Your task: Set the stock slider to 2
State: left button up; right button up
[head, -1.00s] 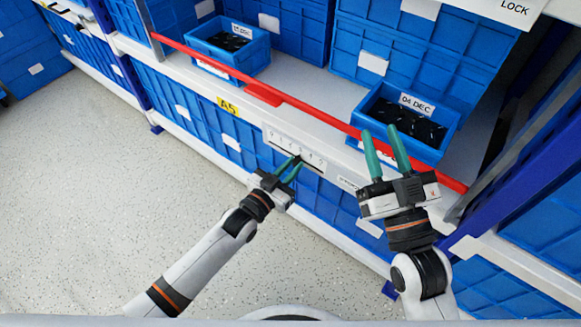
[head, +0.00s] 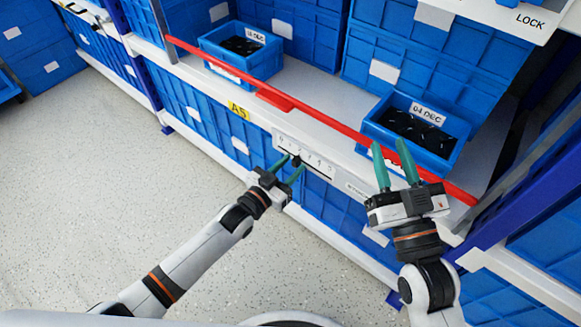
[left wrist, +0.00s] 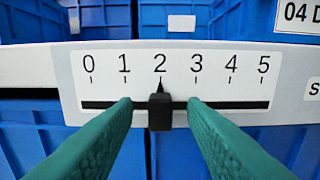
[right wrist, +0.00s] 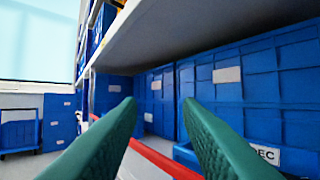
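The stock slider's white scale plate (left wrist: 215,65) carries the numbers 0 to 5 on the shelf's front edge; it also shows in the head view (head: 318,164). Its black slider knob (left wrist: 160,112) has its pointer under the 2 in the left wrist view. My left gripper (left wrist: 160,104) is open, its green fingers on either side of the knob with a gap on each side; in the head view it (head: 288,165) is just in front of the plate. My right gripper (head: 391,152) is open and empty, in front of the right-hand small bin.
A red bar (head: 320,117) runs along the shelf front above the plate. Small blue bins with dark items stand on the shelf at left (head: 230,62) and right (head: 437,157). Large blue crates fill the shelf behind and below. The floor (head: 90,200) at left is clear.

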pick_arm(q)
jog(key=shift+s, duration=0.15)
